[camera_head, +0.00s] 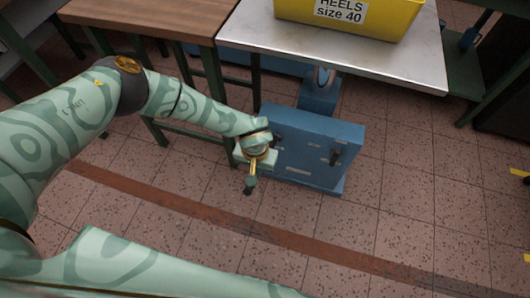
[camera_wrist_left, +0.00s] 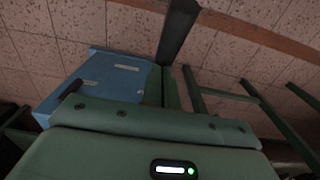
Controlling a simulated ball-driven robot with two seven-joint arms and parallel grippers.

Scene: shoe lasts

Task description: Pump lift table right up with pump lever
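A short dark lever (camera_head: 336,156) sticks out of the base's front on the right; a dark handle (camera_wrist_left: 72,88) shows in the left wrist view. My left gripper (camera_head: 251,180) is at the base's front left edge, pointing down. It may cover another lever. I cannot tell whether its fingers are open or shut on something. My right arm (camera_head: 150,268) crosses the bottom; its gripper is out of view.
A yellow bin (camera_head: 350,15) labelled "HEELS size 40" stands on the lift table top. A wooden bench (camera_head: 155,17) with green legs stands close on the left, near my left arm. The tiled floor (camera_head: 400,215) in front is clear, crossed by a brown stripe (camera_head: 190,208).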

